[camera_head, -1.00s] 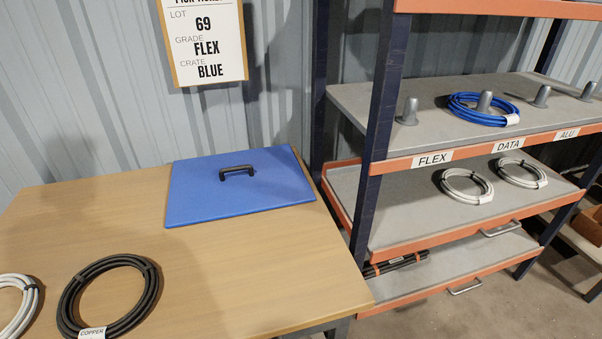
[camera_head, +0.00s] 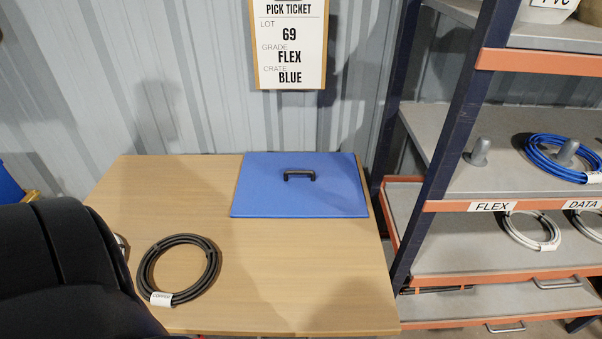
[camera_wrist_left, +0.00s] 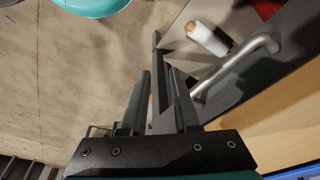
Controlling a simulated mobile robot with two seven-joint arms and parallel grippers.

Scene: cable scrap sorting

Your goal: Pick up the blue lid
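The blue lid (camera_head: 262,199) lies flat at the back right of the wooden table, with a black handle (camera_head: 299,175) standing up from its middle. Nothing touches the lid in the head view. My left gripper (camera_wrist_left: 160,72) shows in the left wrist view with its two fingers apart and no object clearly held between them. It is over floor beside the table edge, away from the lid. In the head view only a dark link of my left arm shows at lower left. My right gripper is in neither view.
A black cable coil (camera_head: 145,270) tagged COPPER lies on the table at left front. A pick ticket (camera_head: 290,40) hangs on the wall behind. A shelf rack (camera_head: 450,150) stands close on the right. The table's front right is clear.

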